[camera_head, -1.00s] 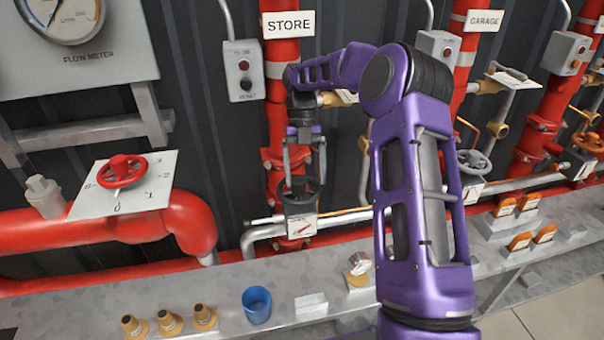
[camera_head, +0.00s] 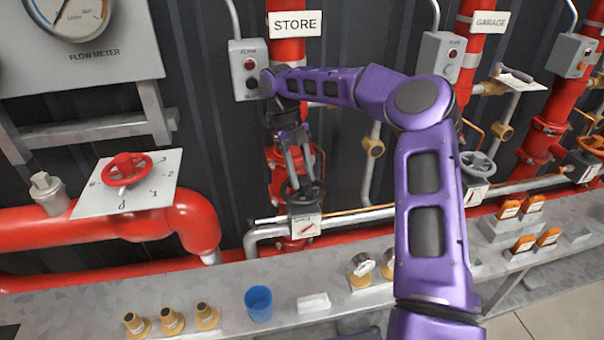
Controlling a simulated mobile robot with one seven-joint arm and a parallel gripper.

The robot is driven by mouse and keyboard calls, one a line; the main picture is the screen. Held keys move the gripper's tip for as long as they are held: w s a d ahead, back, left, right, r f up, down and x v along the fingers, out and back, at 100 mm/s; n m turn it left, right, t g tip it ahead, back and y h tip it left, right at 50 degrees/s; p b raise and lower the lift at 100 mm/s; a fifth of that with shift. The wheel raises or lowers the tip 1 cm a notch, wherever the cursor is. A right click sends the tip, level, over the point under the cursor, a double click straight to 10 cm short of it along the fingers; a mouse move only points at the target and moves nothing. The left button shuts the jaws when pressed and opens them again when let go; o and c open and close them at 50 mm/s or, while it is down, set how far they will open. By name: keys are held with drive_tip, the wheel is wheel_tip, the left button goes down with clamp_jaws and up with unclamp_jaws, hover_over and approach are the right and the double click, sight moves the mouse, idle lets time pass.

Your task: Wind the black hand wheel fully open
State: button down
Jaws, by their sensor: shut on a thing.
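The black hand wheel (camera_head: 303,192) is on the red pipe under the STORE sign (camera_head: 294,23), at the picture's middle. A small white plate with a red pointer (camera_head: 306,227) sits just below it. My gripper (camera_head: 300,178) comes down from above, with its fingers at the wheel's upper rim. It is shut on the wheel's rim. The fingers hide part of the rim, and the exact contact is too small to make out.
A red hand wheel (camera_head: 125,168) on a numbered plate is at left. A grey hand wheel (camera_head: 477,165) is at right. A grey button box (camera_head: 248,70) is close to my arm. The shelf below holds a blue cup (camera_head: 259,304), brass fittings (camera_head: 172,321) and a white block (camera_head: 313,302).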

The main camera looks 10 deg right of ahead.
drive_tip(key=c, duration=0.5)
unclamp_jaws()
drive_tip(key=shift+w+a+f, duration=0.15)
drive_tip(key=shift+w, duration=0.05)
